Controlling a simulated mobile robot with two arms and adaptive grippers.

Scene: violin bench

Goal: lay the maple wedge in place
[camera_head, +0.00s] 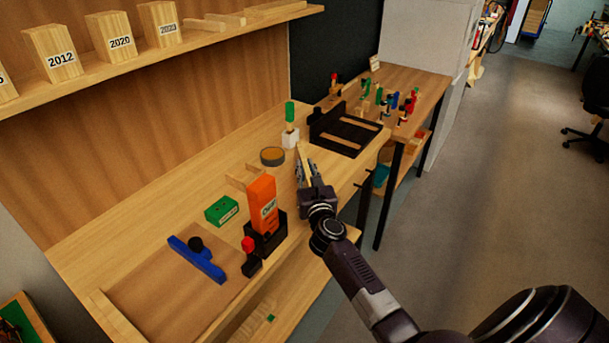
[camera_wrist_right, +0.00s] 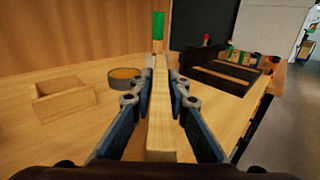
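The maple wedge is a long pale wooden bar. My right gripper (camera_head: 306,172) is shut on it above the workbench. In the head view the wedge (camera_head: 304,152) sticks out past the fingertips. In the right wrist view the wedge (camera_wrist_right: 161,115) runs lengthwise between the two fingers (camera_wrist_right: 162,82), pointing away. A black tray (camera_head: 322,137) with pale wooden strips in it lies beyond the gripper, to its right; it also shows in the right wrist view (camera_wrist_right: 205,75). My left gripper is not in view.
A green-handled tool in a white block (camera_head: 290,139) and a round tin (camera_head: 272,156) stand close to the gripper. Several coloured-handled tools stand behind right.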

